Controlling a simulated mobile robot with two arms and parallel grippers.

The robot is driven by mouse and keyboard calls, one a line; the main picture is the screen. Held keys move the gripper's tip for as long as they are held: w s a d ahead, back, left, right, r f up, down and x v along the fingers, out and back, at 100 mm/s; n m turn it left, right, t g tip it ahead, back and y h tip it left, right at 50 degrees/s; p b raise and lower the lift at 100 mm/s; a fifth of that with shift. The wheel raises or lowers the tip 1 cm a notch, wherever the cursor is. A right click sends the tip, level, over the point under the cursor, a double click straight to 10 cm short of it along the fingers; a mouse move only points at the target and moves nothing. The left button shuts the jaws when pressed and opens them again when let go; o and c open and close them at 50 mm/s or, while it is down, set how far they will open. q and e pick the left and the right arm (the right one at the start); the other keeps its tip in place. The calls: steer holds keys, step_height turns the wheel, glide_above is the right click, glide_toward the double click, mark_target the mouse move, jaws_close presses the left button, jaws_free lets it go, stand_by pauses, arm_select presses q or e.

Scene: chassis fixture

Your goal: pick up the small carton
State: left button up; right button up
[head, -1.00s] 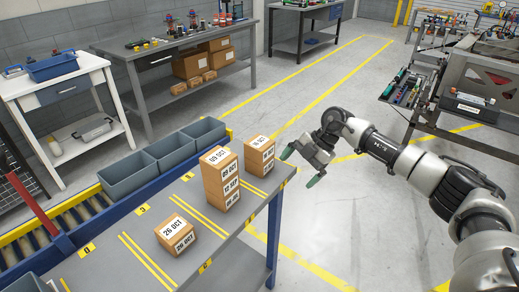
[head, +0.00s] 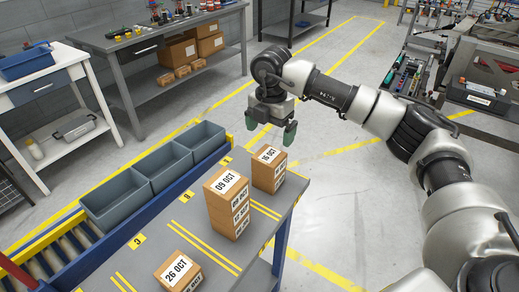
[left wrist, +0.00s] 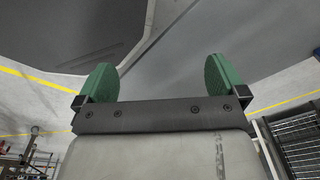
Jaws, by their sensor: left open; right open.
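Small brown cartons with white date labels stand on the grey workbench (head: 190,222). One low carton marked 26 OCT (head: 179,271) is at the front. A taller stack topped by a carton marked 09 OCT (head: 227,187) stands in the middle, and a shorter stack topped by one marked 16 OCT (head: 268,157) is at the right edge. I cannot tell which one the task means. My right gripper (head: 271,129) is open and empty, fingers pointing down, above and just behind the 16 OCT stack in the picture. My left gripper (left wrist: 160,82) shows only in the left wrist view, open and empty.
Grey bins (head: 122,200) stand in a row on the roller conveyor along the bench's far left side. A white table (head: 45,100) and a grey bench (head: 150,40) with cartons stand behind. Open floor (head: 350,200) lies right of the workbench.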

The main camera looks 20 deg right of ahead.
mark_target(269, 155)
steer(key=shift+w+a+f, duration=0.1)
steer(key=shift+w, duration=0.1)
steer(key=shift+f, duration=0.35)
steer(key=f, duration=0.1)
steer(key=f+p, duration=0.1)
steer(key=f, duration=0.1)
steer(key=shift+s+f, duration=0.25)
steer(key=shift+s, duration=0.1)
steer(key=shift+f, duration=0.3)
step_height(269, 155, down, 5)
steer(key=shift+s+p, duration=0.15)
steer(key=shift+p, duration=1.05)
steer(key=shift+f, duration=0.25)
arm_select(q)
steer(key=r, duration=0.1)
steer(key=s+r, duration=0.1)
steer(key=r, duration=0.1)
steer(key=shift+s+r, duration=0.1)
steer(key=shift+s, duration=0.1)
arm_select(e)
steer(key=shift+c, duration=0.8)
arm_select(q)
steer(key=shift+s+a, duration=0.1)
steer(key=shift+s, duration=0.15)
arm_select(e)
steer(key=c, duration=0.9)
